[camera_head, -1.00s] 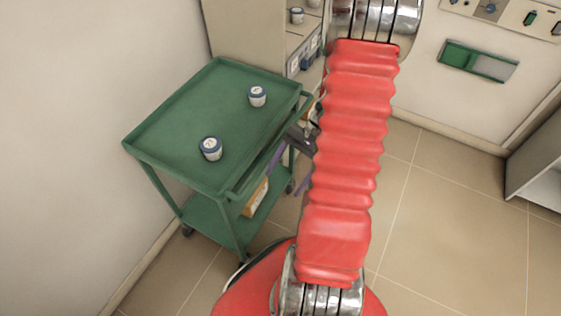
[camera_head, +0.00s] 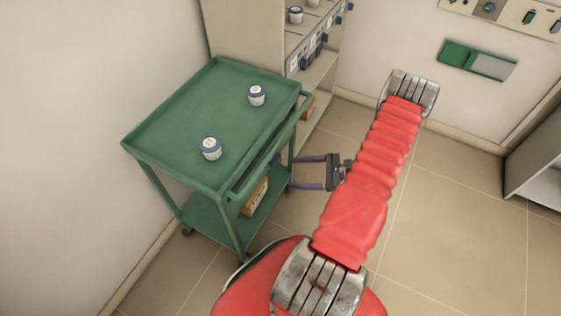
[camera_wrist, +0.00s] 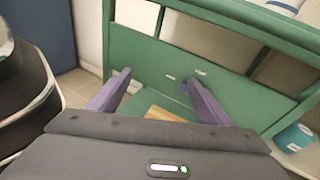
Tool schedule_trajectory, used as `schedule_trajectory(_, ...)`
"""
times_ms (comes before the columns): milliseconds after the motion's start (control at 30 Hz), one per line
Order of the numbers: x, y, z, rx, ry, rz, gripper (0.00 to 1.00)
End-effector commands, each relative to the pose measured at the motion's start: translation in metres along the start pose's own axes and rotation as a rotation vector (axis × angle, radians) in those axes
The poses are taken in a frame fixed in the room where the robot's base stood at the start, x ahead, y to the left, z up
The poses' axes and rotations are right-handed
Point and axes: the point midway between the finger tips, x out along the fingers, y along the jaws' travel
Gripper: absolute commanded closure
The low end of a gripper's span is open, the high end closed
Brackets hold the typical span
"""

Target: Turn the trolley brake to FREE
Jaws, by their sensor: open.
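The green trolley (camera_head: 185,115) stands at the left in the head view. My gripper (camera_head: 293,172) is level with the trolley's right end, below its top tray, with its two purple fingers spread and pointing at it. In the wrist view the open fingers (camera_wrist: 157,80) face a green end panel (camera_wrist: 150,58) with nothing between them. Two small pale marks, too small to read, sit on this panel. A small blue part (camera_wrist: 183,88) shows just beside the right fingertip; it may be the brake knob, partly hidden, and its setting cannot be read.
Two lidded jars (camera_head: 257,96) (camera_head: 211,148) stand on the trolley top. An orange-and-white box (camera_head: 256,196) is on its lower shelf. A beige shelf unit (camera_head: 318,75) stands behind. The tiled floor right of my arm is clear.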

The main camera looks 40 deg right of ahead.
Motion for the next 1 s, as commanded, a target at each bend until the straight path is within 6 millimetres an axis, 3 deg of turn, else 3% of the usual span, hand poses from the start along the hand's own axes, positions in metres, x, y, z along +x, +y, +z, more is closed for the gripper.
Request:
schedule_trajectory(200,-0.020,-0.016,-0.045,0.098,-0.107,-0.225,0.28)
schedule_trajectory(400,-0.035,-0.024,-0.070,0.142,-0.166,-0.358,0.28)
schedule_trajectory(1000,-0.031,-0.028,-0.073,0.148,-0.177,-0.380,0.28)
